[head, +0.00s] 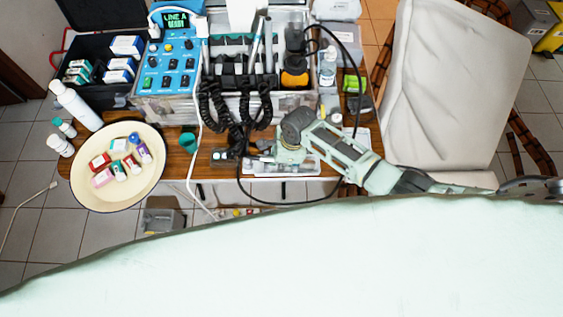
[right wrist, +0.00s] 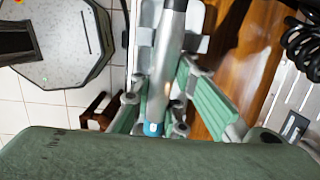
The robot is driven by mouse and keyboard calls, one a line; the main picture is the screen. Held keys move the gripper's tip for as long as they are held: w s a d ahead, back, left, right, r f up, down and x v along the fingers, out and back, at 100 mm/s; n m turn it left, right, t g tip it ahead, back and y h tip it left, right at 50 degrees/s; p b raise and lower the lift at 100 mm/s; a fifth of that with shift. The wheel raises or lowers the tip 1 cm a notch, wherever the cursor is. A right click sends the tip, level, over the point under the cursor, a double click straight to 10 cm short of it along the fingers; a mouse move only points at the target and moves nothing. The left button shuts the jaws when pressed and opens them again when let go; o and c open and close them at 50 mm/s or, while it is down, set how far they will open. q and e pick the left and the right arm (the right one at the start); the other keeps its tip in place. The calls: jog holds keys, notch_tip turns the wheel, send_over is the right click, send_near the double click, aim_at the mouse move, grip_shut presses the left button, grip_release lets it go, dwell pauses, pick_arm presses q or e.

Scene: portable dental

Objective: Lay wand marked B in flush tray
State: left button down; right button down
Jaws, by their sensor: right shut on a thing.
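My right gripper (head: 287,153) is low over the front edge of the wooden table, and my arm covers part of it. In the right wrist view the gripper (right wrist: 157,116) is shut on a silver wand (right wrist: 163,72) with a black collar and a blue end. No letter is readable on it. A shallow pale tray (head: 302,170) lies at the table's front edge, under and beside the gripper. In the right wrist view a whitish piece, perhaps this tray (right wrist: 145,40), shows behind the wand; I cannot tell whether they touch. My left gripper is not in view.
A blue control unit (head: 168,70) reads "LINE A READY". Other wands (head: 268,46) stand in the case (head: 213,40) behind. Black coiled cords (head: 212,105) and a loose black hose (head: 275,204) lie close by. A round cream tray (head: 90,190) with vials stands left; a padded chair (head: 450,80) stands right.

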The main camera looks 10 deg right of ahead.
jog(key=shift+s+d+f, duration=0.1)
jog(key=shift+s+f, duration=0.4)
jog(key=c, duration=1.7)
grip_release()
jog(key=shift+o, duration=0.6)
jog(key=shift+w, duration=0.25)
jog(key=shift+w, duration=0.1)
jog(key=shift+w+d+r, duration=0.1)
jog(key=shift+w, duration=0.05)
jog(key=shift+r, duration=0.1)
